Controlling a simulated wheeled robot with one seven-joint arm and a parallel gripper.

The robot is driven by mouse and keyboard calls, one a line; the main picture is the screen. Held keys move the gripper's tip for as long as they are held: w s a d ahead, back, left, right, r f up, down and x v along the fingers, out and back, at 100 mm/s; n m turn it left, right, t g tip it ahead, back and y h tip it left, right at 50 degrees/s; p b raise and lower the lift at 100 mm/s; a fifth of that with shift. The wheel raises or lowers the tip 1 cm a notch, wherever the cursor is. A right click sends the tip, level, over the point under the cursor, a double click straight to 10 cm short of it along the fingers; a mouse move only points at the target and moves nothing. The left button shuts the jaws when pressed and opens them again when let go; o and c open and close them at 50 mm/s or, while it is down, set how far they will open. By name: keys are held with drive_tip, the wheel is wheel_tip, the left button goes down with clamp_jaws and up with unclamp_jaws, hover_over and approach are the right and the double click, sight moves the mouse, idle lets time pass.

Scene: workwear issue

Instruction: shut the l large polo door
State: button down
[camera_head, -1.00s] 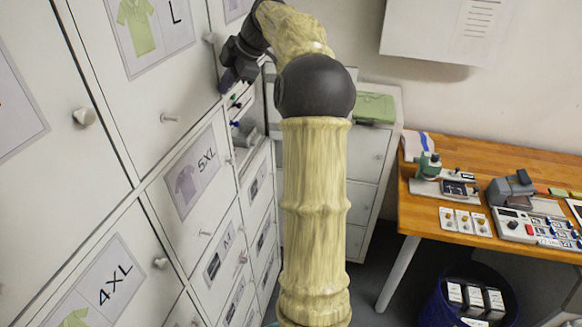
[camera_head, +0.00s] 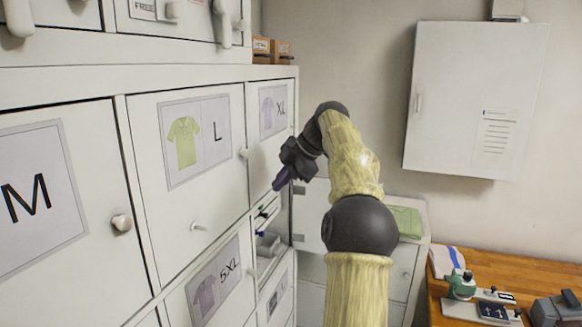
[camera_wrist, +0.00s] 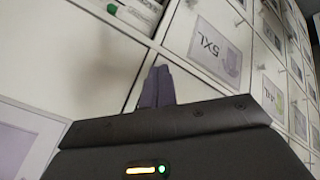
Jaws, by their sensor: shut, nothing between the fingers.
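The large polo door (camera_head: 225,195), with a green polo picture and an L on its label, is in the middle left of the head view. It looks flush with the doors around it. A round knob (camera_head: 243,153) sits at its right edge and a small peg (camera_head: 199,227) low on it.
The M door (camera_head: 95,255) is to the left and the 5XL door (camera_head: 240,265) below. An open compartment (camera_head: 268,245) with items is under my gripper. A white wall box (camera_head: 465,100) hangs at right, above a wooden bench (camera_head: 440,310) with tools.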

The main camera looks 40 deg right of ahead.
drive_tip(key=d+r, duration=0.1)
drive_tip(key=r, duration=0.1)
drive_tip(key=s+d+r+p, duration=0.1)
drive_tip(key=d, duration=0.1)
drive_tip(key=shift+r+p, duration=0.3)
drive_tip(key=shift+r, duration=0.05)
